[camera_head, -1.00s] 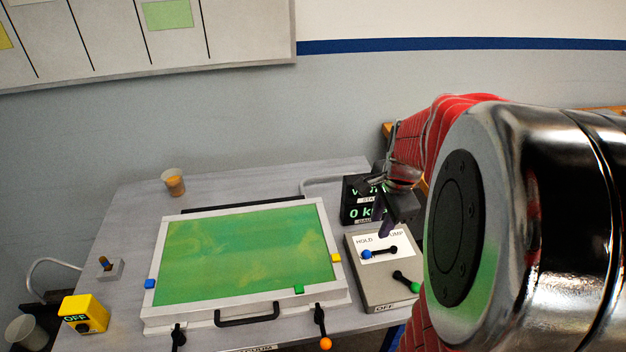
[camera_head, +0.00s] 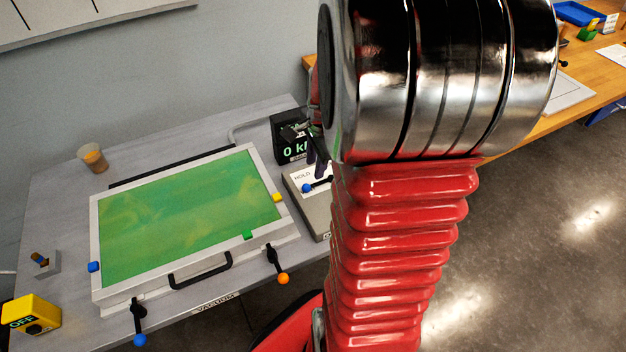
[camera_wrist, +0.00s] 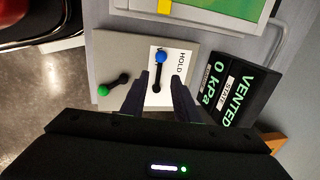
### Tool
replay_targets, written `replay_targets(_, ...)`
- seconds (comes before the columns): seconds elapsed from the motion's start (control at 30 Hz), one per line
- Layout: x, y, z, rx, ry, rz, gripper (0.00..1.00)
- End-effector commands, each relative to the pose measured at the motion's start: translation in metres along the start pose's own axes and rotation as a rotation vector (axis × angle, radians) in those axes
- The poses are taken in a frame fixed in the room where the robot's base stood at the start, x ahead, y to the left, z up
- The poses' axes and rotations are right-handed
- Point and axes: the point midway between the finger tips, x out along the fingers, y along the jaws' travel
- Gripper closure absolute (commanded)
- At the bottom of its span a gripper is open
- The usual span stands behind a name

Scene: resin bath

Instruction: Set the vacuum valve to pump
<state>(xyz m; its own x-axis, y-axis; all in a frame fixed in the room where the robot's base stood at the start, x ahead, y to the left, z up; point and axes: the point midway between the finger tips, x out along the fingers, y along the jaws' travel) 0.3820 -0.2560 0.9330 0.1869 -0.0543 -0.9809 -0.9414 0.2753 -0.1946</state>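The vacuum valve is a black lever with a blue knob (camera_head: 306,188) on a grey control box (camera_head: 318,214). The knob points to the side marked HOLD on a white label (camera_wrist: 180,63); the PUMP marking is hidden now. In the wrist view the blue knob (camera_wrist: 160,57) lies just beyond my fingertips, and the black lever runs back between them. My gripper (camera_wrist: 160,78) is open, with its dark fingers on either side of the lever; contact cannot be told. In the head view my gripper (camera_head: 319,165) is just above the box, partly behind my arm.
A black display (camera_wrist: 228,90) reads VENTED, 0 kPa, beside the box. A green-knobbed lever (camera_wrist: 103,90) is on the same box. The green resin bath (camera_head: 185,220) stands left of it, with clamps at its front. A yellow switch box (camera_head: 31,315) and cup (camera_head: 93,158) are farther left.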

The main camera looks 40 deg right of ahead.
Motion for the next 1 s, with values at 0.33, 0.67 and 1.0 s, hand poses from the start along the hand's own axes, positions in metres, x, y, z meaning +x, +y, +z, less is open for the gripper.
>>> replay_targets(0.33, 0.046, 0.001, 0.0, 0.0, -0.001, 0.003, 0.72)
replay_targets(0.67, 0.081, 0.001, 0.0, 0.0, -0.001, 0.002, 0.72)
replay_targets(1.0, 0.089, 0.0, 0.0, 0.0, 0.0, 0.0, 0.72)
